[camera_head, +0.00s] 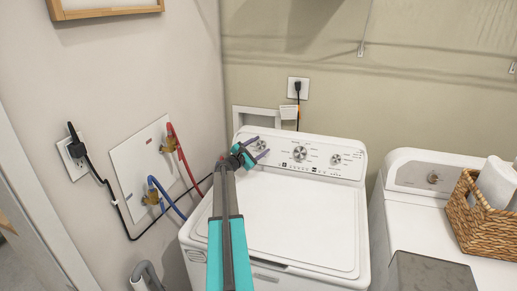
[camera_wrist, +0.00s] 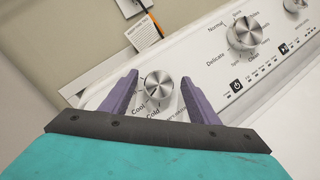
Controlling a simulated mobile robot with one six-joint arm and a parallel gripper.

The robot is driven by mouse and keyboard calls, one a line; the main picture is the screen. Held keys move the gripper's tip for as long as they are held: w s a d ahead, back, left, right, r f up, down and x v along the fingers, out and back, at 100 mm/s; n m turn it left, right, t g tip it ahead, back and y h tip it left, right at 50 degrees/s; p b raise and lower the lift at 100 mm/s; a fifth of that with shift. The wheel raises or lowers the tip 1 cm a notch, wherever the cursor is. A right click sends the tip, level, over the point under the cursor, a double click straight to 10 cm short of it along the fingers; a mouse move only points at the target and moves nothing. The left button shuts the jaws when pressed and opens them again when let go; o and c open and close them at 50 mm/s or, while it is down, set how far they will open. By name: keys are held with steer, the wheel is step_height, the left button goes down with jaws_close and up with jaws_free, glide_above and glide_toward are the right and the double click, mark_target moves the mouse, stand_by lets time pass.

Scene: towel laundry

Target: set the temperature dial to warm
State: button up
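The temperature dial is a round silver knob (camera_wrist: 158,86) on the washer's white control panel, with "Cool" and "Cold" printed beside it in the wrist view. In the head view it is the left knob (camera_head: 260,145) of the panel. My gripper (camera_head: 257,148) reaches over the washer to this knob. In the wrist view its two purple fingers (camera_wrist: 160,80) are open, one on each side of the knob, with gaps showing. The "warm" label and the knob's pointer setting cannot be made out.
The washer (camera_head: 310,215) has a larger middle knob (camera_head: 300,153) and a right knob (camera_head: 335,159). A second white machine (camera_head: 410,205) stands at the right with a wicker basket (camera_head: 485,228) on it. Red and blue hoses (camera_head: 182,153) run along the left wall.

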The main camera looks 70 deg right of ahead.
steer(key=shift+a, duration=0.15)
steer(key=shift+w+a, duration=0.1)
steer(key=shift+b+v, duration=0.55)
steer(key=shift+v, duration=0.4)
steer(key=b+v, duration=0.4)
steer(key=v, duration=0.7)
steer(key=shift+a, duration=0.3)
steer(key=shift+w, duration=0.15)
